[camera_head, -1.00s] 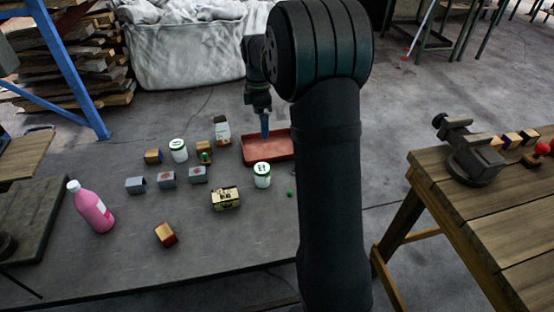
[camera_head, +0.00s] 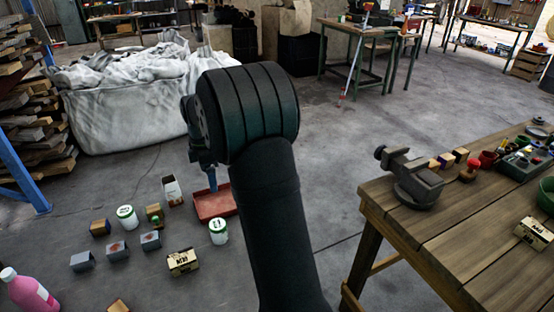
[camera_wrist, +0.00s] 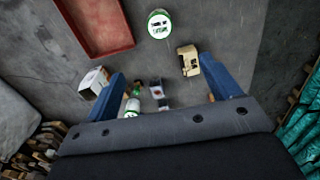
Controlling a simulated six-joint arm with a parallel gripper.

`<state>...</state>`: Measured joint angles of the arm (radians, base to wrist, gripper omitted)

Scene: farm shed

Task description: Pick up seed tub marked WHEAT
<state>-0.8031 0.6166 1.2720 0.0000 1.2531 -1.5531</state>
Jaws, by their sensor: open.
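Two white tubs with green trim stand on the grey surface in the head view. One tub (camera_head: 218,231) is beside the red tray, and the other tub (camera_head: 128,218) is farther left. The lettering on both is too small to read there. In the wrist view, one tub (camera_wrist: 160,24) is at the top centre with lettering I cannot read surely, and another tub (camera_wrist: 132,107) shows low between the fingers, partly hidden. My gripper (camera_wrist: 161,67) is open and empty, its blue fingers spread above the objects. In the head view, a blue finger (camera_head: 212,180) shows above the red tray.
The red tray (camera_head: 214,204) lies close to the tubs. A tan box (camera_head: 183,262), a white carton (camera_head: 172,191), several small blocks and a pink bottle (camera_head: 28,292) stand around. A wooden bench (camera_head: 450,220) with a vise is at right.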

